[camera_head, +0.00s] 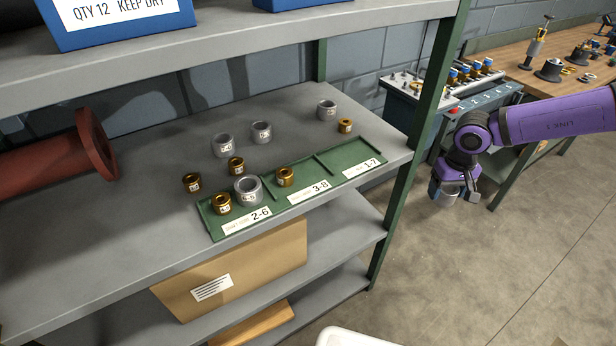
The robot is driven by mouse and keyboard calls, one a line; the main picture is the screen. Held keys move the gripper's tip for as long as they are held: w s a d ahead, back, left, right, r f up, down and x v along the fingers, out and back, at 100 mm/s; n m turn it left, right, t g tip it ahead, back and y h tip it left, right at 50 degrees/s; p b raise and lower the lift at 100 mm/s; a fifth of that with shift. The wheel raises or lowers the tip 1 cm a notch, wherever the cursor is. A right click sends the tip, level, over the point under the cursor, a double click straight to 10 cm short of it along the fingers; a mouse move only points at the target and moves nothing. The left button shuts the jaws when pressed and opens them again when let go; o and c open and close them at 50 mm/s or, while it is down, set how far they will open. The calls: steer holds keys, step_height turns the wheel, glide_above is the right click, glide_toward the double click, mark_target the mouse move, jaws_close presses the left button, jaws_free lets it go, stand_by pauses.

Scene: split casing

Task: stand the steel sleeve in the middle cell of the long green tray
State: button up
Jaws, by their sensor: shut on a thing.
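The long green tray (346,162) lies along the shelf's front edge, with cells labelled 2-6, 3-8 and 1-7 from left to right. The middle cell holds a small brass sleeve (284,177) toward its back left. The left cell holds a brass sleeve (222,204) and a wide steel ring (247,189). The right cell looks empty. My gripper (452,193) is right of the shelf, over the floor and well away from the tray. It points down, shut on a small grey piece that looks like the steel sleeve (436,192); the jaws partly hide it.
Behind the tray stand steel rings (223,146) and small brass sleeves (192,183). A green shelf post (398,205) stands between my gripper and the tray. The upper shelf (240,52) overhangs at left. A red flanged pipe (60,158) lies far left. A workbench (540,75) stands behind.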

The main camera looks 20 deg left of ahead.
steer(key=s+a+r+n, duration=0.35)
steer(key=s+a, duration=0.35)
steer(key=a, duration=0.3)
steer(key=s+a+r+n, duration=0.3)
steer(key=s+a+n, duration=0.3)
steer(key=a, duration=0.4)
steer(key=s+a+r+n, duration=0.3)
steer(key=s+a, duration=0.5)
steer(key=a, duration=0.3)
glide_above(309, 173)
steer(key=shift+a+f, duration=0.1)
steer(key=shift+f, duration=2.2)
steer(key=o, duration=1.3)
steer(key=shift+f, duration=0.15)
step_height(309, 173, up, 8)
